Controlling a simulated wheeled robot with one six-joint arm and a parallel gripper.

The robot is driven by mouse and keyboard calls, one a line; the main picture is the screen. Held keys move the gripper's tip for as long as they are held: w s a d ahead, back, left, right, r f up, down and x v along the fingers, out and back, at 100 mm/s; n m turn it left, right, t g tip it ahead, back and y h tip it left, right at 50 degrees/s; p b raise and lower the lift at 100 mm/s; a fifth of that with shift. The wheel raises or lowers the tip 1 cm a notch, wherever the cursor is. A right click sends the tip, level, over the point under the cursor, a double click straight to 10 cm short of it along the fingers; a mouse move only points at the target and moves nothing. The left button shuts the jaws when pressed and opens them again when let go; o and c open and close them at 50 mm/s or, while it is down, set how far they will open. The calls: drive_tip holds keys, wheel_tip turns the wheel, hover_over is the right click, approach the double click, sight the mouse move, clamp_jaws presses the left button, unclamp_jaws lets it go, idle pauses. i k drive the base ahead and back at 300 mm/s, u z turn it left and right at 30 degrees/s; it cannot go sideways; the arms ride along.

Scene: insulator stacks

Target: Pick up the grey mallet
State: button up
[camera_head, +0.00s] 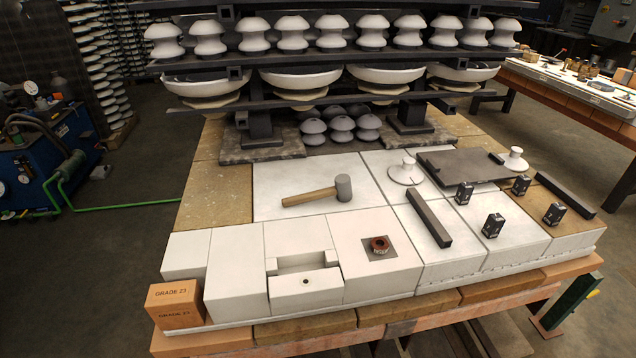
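The grey mallet (321,192) lies on its side on a white slab of the table, near the middle of the view. Its grey cylindrical head (343,187) is at the right end. Its light wooden handle (308,197) points left and slightly toward the front. Nothing touches the mallet or covers it. My gripper does not show in this view.
Right of the mallet are a dark bar (428,218), white insulators (406,172) and small black boxes (493,226). A loaded rack (330,100) stands behind. Bare slab surrounds the mallet.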

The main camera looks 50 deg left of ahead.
sight(343, 189)
drive_tip(key=u, duration=0.55)
drive_tip(key=i, duration=0.7)
drive_tip(key=u, duration=1.25)
drive_tip(key=i, duration=0.45)
drive_tip(key=u, duration=0.45)
